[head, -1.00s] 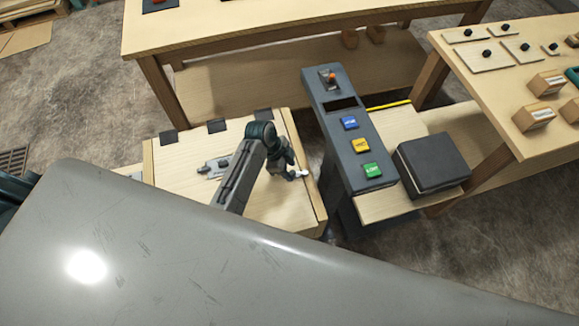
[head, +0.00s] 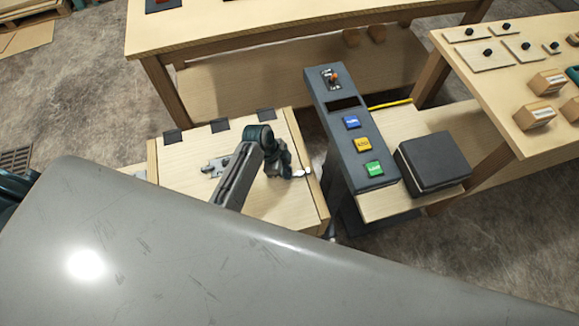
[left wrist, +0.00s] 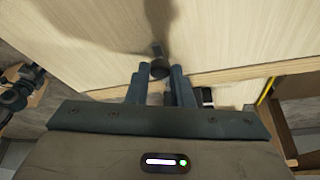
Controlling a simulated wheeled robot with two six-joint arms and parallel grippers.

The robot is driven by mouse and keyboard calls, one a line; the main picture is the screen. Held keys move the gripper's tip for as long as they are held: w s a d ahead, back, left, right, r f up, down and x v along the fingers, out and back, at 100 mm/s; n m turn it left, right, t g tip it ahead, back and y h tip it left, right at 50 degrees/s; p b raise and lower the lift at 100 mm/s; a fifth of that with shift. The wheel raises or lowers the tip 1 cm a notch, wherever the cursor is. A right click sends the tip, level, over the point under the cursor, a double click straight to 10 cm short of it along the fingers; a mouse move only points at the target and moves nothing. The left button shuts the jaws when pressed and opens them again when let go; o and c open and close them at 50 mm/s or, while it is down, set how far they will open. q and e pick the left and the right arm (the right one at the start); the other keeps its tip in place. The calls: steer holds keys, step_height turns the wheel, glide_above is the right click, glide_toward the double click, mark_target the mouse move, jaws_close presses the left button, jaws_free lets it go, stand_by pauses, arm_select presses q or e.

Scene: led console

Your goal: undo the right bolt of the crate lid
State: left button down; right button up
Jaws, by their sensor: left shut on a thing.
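The crate lid (head: 185,180) is a pale wooden panel with dark hinges along its far edge. My left gripper (head: 300,173) reaches down to its right edge and covers most of the right bolt. In the left wrist view, the fingers of my left gripper (left wrist: 158,84) are on either side of the right bolt's dark round knob (left wrist: 159,68), shut on it. A small light metal part shows at the fingertips in the head view. The left bolt (head: 213,168) lies on the lid with its knob bare. My right gripper is not in view.
A dark console (head: 350,130) with a lever and blue, yellow and green buttons stands close to the crate's right side. A black box (head: 433,162) sits on a low shelf beyond it. Tables stand behind and at right. My grey body hides the foreground.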

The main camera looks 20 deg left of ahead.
arm_select(q)
steer(key=shift+s+a, duration=0.3)
steer(key=shift+a, duration=0.1)
steer(key=shift+f, duration=0.1)
steer(key=c, duration=1.5)
jaws_free()
steer(key=shift+o, duration=1.1)
steer(key=shift+a, duration=0.1)
steer(key=shift+a+r+b, duration=0.2)
steer(key=shift+r+b, duration=0.1)
steer(key=shift+r, duration=0.3)
steer(key=b+v, duration=0.2)
steer(key=v, duration=0.7)
steer(key=shift+a+r, duration=0.15)
steer(key=shift+r, duration=0.15)
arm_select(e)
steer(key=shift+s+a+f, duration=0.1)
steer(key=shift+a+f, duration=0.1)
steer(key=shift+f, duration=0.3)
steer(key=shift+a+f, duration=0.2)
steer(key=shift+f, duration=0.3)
